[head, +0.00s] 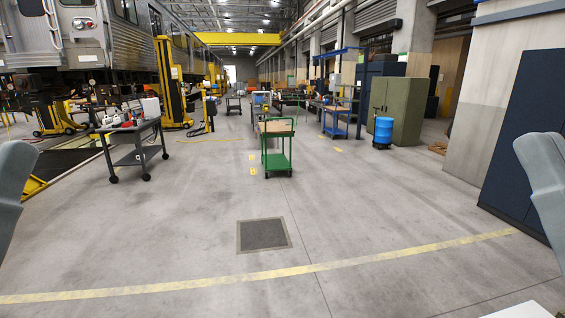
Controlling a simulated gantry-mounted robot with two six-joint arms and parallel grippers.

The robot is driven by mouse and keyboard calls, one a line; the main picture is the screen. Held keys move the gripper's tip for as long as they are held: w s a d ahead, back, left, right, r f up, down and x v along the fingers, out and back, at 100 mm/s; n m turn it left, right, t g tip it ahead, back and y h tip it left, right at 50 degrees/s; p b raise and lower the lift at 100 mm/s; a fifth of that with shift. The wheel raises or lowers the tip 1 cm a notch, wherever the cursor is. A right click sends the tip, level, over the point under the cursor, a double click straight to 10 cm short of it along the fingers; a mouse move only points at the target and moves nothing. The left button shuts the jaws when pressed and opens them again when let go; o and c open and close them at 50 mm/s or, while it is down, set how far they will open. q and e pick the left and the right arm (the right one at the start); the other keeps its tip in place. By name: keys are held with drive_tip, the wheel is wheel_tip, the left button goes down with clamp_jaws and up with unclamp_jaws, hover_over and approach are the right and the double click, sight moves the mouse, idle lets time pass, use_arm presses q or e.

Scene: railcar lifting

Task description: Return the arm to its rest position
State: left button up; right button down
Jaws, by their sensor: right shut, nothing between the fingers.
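My left arm shows only as a grey link at the left edge, and its gripper is out of the picture. My right arm shows as a grey link at the right edge.
A green cart (278,162) stands ahead beyond a dark floor plate (262,234). A grey tool cart (136,152) and yellow lifting column (168,80) are left. A dark blue cabinet (525,150) stands close at right. The near floor is clear.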

wheel_tip(320, 180, up, 38)
drive_tip(key=p, duration=3.6)
drive_tip(key=shift+w+d+f, duration=0.2)
drive_tip(key=shift+w, duration=0.05)
